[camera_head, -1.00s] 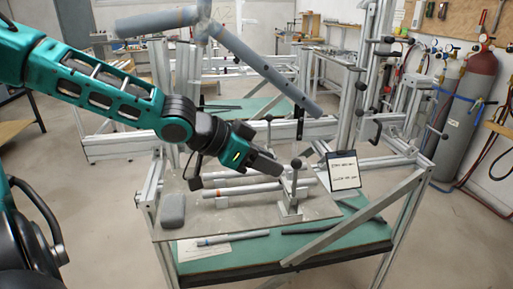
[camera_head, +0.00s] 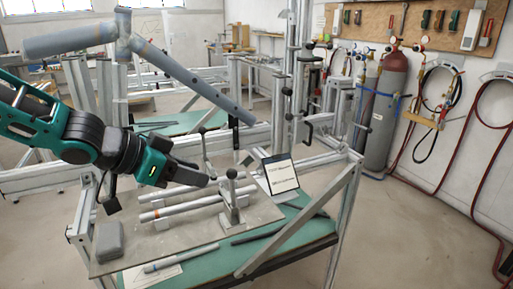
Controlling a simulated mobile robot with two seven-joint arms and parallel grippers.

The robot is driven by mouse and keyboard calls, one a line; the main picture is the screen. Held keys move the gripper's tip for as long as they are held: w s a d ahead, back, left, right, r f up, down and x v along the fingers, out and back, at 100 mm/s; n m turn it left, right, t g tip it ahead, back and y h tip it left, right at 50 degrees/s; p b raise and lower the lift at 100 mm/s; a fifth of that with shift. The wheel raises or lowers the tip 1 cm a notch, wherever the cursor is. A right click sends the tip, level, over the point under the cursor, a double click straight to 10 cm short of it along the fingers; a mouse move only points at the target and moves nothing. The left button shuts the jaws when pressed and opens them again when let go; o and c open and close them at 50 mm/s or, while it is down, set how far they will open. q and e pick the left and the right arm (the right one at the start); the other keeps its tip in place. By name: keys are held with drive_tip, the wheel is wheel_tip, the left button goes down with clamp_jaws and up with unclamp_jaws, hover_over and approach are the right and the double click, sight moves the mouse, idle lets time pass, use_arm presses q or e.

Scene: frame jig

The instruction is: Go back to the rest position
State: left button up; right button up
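My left arm comes in from the left. Its gripper (camera_head: 190,177) hangs over the near worktable, above the back of the metal plate (camera_head: 170,245), pointing right. Its fingers show as one dark grey end, so I cannot tell whether they are apart. Nothing clearly shows held in it. Two grey tubes (camera_head: 192,205) lie on the plate just below and in front of it, beside an upright clamp (camera_head: 232,200). A grey block (camera_head: 110,242) sits at the plate's left. My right gripper is out of view.
A grey tube frame (camera_head: 180,75) stands up behind my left arm. A clipboard (camera_head: 280,174) leans behind the clamp. More tubes (camera_head: 180,258) lie on the green lower shelf (camera_head: 215,265). Gas cylinders (camera_head: 385,110) stand by the wall. The floor at right is clear.

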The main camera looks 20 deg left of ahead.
use_arm(q)
drive_tip(key=shift+f, duration=0.15)
drive_tip(key=s+d+f+n+y, duration=0.1)
drive_tip(key=s+d+f, duration=0.2)
drive_tip(key=f, duration=0.8)
drive_tip(key=s+d+f+n+t+y, duration=0.1)
drive_tip(key=s+d+f, duration=0.3)
drive_tip(key=f, duration=0.7)
drive_tip(key=s+d+f+n+y, duration=0.1)
drive_tip(key=s+d+f, duration=0.3)
drive_tip(key=d+f, duration=0.3)
wheel_tip(320, 180, down, 5)
drive_tip(key=shift+s+f, duration=0.1)
drive_tip(key=shift+s, duration=0.15)
